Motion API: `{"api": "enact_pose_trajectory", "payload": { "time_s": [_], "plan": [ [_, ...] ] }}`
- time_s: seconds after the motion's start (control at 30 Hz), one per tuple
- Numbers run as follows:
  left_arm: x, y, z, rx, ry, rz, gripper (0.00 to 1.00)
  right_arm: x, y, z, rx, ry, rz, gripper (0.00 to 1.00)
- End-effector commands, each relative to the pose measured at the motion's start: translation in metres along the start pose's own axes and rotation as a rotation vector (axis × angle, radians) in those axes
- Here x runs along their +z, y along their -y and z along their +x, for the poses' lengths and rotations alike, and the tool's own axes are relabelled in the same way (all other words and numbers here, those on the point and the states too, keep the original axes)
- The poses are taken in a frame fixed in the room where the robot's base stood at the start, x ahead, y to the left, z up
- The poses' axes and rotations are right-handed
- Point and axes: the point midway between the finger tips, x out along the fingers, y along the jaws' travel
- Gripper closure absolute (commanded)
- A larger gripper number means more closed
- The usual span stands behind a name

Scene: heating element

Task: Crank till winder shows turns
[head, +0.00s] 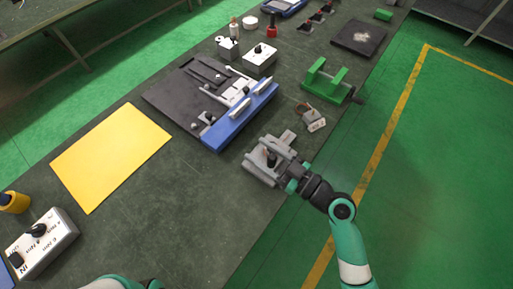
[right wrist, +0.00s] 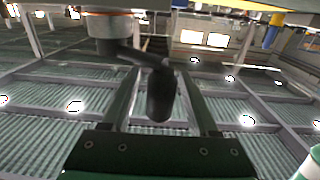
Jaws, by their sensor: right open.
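The winder (head: 257,175) is a grey unit near the right edge of the dark bench in the head view. A dark upright crank handle (head: 271,158) stands on it. In the right wrist view the crank handle (right wrist: 160,95) hangs from a dark crank arm (right wrist: 130,53) that joins a round grey hub (right wrist: 105,32). My right gripper (head: 273,161) is open around the handle. Its two fingers (right wrist: 160,100) show on either side, with gaps visible. A small grey box (head: 314,121) sits just beyond the winder; its display is too small to read. My left gripper is out of view.
A blue-edged fixture (head: 240,121) and a green stand (head: 325,82) lie beyond the winder. A yellow sheet (head: 110,152) and a white switch box (head: 42,246) are at left. Bare bench lies between the sheet and winder; the bench edge is close at right.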

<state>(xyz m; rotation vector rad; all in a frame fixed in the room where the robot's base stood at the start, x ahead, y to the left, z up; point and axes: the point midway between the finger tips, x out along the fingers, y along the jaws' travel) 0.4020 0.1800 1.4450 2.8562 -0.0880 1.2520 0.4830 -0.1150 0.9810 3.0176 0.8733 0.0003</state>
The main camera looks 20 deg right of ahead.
Motion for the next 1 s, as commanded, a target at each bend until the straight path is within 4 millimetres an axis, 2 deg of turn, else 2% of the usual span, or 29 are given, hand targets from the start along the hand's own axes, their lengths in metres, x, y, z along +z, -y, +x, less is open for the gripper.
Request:
{"api": "enact_pose_trajectory", "payload": {
  "time_s": [0.07, 0.4, 1.0],
  "plan": [
    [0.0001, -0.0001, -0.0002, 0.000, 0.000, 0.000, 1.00, 0.0000, 0.0000, 0.0000, 0.000, 0.000, 0.000, 0.39],
    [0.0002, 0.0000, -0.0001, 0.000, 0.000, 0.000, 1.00, -0.0001, 0.0001, -0.0001, 0.000, 0.000, 0.000, 0.99],
    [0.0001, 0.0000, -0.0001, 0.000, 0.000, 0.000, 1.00, -0.0002, 0.0001, -0.0001, 0.000, 0.000, 0.000, 1.00]
  ]
}}
